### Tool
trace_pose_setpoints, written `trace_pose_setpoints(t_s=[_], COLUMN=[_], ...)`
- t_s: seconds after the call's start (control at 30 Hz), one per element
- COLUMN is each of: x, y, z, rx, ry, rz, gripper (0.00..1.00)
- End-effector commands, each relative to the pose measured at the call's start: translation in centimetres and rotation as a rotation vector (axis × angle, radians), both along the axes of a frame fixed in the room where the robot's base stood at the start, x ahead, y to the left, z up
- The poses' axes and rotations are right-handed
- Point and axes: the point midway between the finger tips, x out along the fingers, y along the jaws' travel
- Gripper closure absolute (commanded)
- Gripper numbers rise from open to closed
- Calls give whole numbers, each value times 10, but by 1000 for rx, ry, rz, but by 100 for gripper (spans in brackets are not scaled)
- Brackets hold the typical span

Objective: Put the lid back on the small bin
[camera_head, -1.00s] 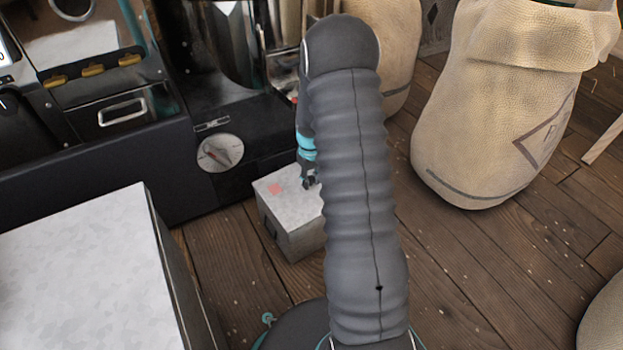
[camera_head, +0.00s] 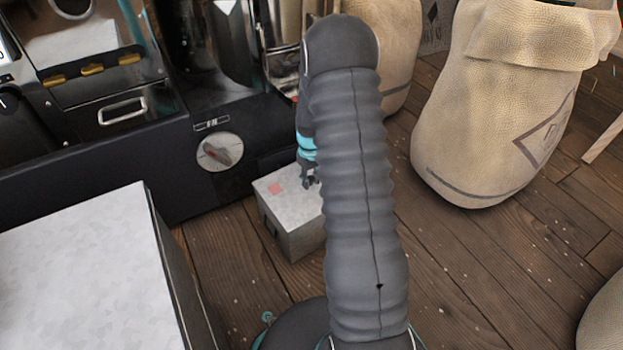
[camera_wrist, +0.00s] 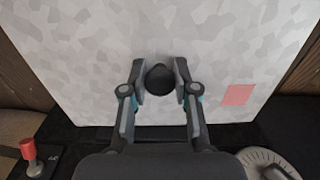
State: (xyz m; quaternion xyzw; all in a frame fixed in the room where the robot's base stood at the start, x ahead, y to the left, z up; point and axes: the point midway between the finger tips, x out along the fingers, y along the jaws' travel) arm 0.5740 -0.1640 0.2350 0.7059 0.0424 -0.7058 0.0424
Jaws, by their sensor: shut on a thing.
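The small bin (camera_head: 292,238) is a grey box on the wooden floor in the head view, left of my arm. Its pale mottled lid (camera_head: 285,196) with a pink square lies over its top; my arm hides the right part. The lid also fills most of the wrist view (camera_wrist: 220,60). My gripper (camera_head: 311,181) is above the lid. In the wrist view my gripper (camera_wrist: 160,78) is shut on the lid's round dark knob (camera_wrist: 159,77), one finger on each side. The head view does not show clearly whether the lid is fully seated on the bin.
A dark roasting machine with a round dial (camera_head: 219,151) stands behind the bin. A pale-topped box (camera_head: 80,270) is at the left front. A large sack (camera_head: 500,110) stands at the right. Bare wooden floor (camera_head: 470,270) lies between my arm and the sack.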

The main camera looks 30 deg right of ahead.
Motion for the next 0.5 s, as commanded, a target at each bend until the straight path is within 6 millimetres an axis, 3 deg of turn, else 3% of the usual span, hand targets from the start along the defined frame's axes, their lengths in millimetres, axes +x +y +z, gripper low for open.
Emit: trace_pose_setpoints(t_s=[0.17, 0.2, 0.3, 0.5], x=[0, 0, 0, 0], y=[0, 0, 0, 0], z=[0, 0, 0, 0], rx=[0, 0, 0, 0], ry=[0, 0, 0, 0], rz=[0, 0, 0, 0], gripper=[100, 63, 42, 42])
